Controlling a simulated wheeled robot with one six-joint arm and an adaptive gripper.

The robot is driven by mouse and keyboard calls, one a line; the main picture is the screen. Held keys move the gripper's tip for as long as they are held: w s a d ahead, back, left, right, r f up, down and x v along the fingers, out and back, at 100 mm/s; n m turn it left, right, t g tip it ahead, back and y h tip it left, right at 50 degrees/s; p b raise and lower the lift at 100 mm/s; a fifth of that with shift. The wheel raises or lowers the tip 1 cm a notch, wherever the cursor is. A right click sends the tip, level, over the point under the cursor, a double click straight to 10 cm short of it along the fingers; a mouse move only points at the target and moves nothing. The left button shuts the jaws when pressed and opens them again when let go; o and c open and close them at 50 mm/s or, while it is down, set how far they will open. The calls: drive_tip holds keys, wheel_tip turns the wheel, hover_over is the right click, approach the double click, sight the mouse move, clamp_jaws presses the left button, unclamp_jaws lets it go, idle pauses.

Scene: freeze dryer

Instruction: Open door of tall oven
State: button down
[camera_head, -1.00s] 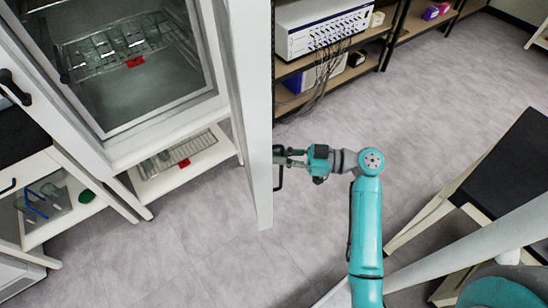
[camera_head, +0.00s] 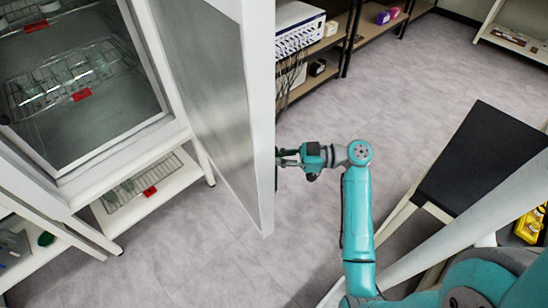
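The tall oven (camera_head: 180,140) stands at the left with its white-framed glass door (camera_head: 222,85) swung wide open. The chamber behind it shows wire racks (camera_head: 65,75) with red tags. My gripper (camera_head: 280,157) is at the outer side of the door's free edge, where the handle is. The fingertips are small and partly hidden by the door edge, so I cannot tell whether they are closed on the handle. My teal arm reaches up to it from the bottom of the view.
A shelf (camera_head: 335,45) with a white instrument (camera_head: 300,28) and cables stands behind the door. A black-topped table (camera_head: 480,160) is at the right. Grey floor (camera_head: 400,95) is clear between them. A low shelf with a wire rack (camera_head: 125,190) sits under the oven.

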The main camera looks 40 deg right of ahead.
drive_tip(key=c, duration=1.2)
unclamp_jaws()
drive_tip(key=shift+s, duration=0.1)
drive_tip(key=v, duration=1.2)
drive_tip(key=shift+f, duration=0.1)
